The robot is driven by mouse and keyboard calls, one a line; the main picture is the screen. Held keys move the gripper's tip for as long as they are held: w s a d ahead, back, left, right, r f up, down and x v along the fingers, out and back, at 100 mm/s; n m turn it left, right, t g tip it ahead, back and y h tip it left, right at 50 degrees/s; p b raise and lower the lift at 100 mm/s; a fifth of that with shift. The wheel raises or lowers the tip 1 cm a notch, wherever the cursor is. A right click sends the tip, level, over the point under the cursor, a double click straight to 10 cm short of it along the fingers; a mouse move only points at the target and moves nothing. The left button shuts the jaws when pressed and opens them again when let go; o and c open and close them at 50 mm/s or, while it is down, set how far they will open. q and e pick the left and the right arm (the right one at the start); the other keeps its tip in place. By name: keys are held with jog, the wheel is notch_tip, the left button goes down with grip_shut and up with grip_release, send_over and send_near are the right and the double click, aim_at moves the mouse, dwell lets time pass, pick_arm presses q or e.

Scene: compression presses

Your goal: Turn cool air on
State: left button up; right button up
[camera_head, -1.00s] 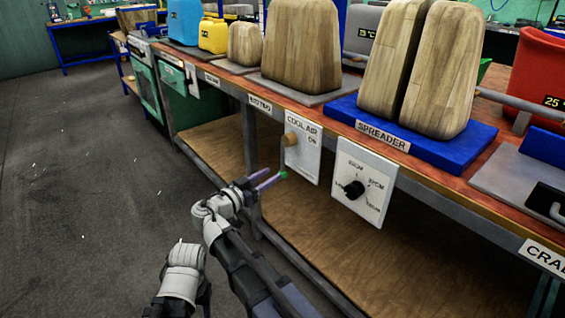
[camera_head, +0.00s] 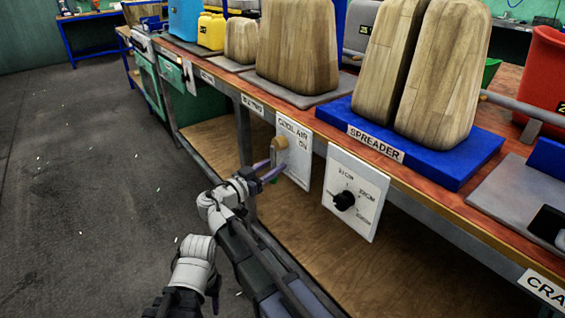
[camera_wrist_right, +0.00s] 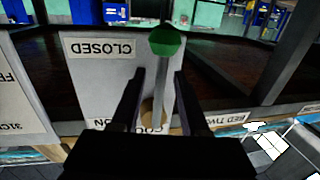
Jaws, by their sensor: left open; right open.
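The white cool air panel (camera_head: 295,152) hangs on the front edge of the workbench, with "ON" near its top. A grey lever with a green tip (camera_wrist_right: 166,41) points toward that end. My right gripper (camera_head: 272,172) is open at the panel. Its two fingers (camera_wrist_right: 158,72) lie on either side of the lever; contact is unclear. My left gripper (camera_head: 214,292) is low at the left, its fingers hard to make out.
A white dial panel (camera_head: 354,193) with a black knob hangs just right of the cool air panel. Wooden blocks (camera_head: 298,45) and a blue spreader base (camera_head: 425,143) stand on the bench above. The floor (camera_head: 85,190) at left is clear.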

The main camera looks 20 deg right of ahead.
jog(key=shift+c, duration=0.2)
grip_shut()
dwell(1.3)
